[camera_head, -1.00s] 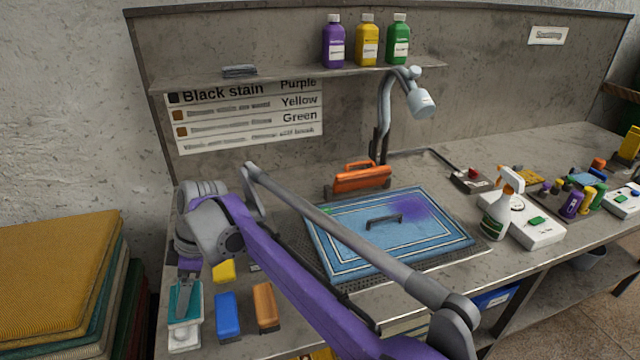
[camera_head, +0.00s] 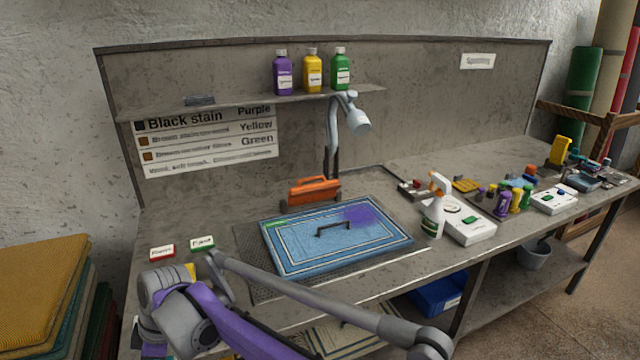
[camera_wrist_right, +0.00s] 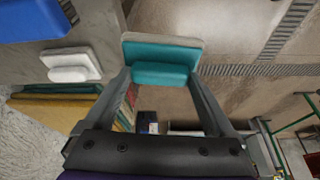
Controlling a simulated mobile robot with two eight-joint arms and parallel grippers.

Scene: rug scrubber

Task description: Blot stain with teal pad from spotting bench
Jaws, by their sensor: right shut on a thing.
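In the right wrist view my right gripper (camera_wrist_right: 163,90) is shut on the teal pad (camera_wrist_right: 162,74), which has a pale layer on its far side. The pad is held clear above the floor, off the bench edge. In the head view my right arm crosses the lower left, and its gripper and the pad are hidden or out of frame. A blue rug (camera_head: 290,257) lies on the spotting bench (camera_head: 420,172). It has a purple patch (camera_head: 362,215) at its upper right and a small green patch (camera_head: 275,225) at upper left. My left gripper is not in view.
A spray bottle (camera_head: 434,212) stands to the right. A white block (camera_wrist_right: 70,66) and blue block (camera_wrist_right: 30,20) lie on the bench.

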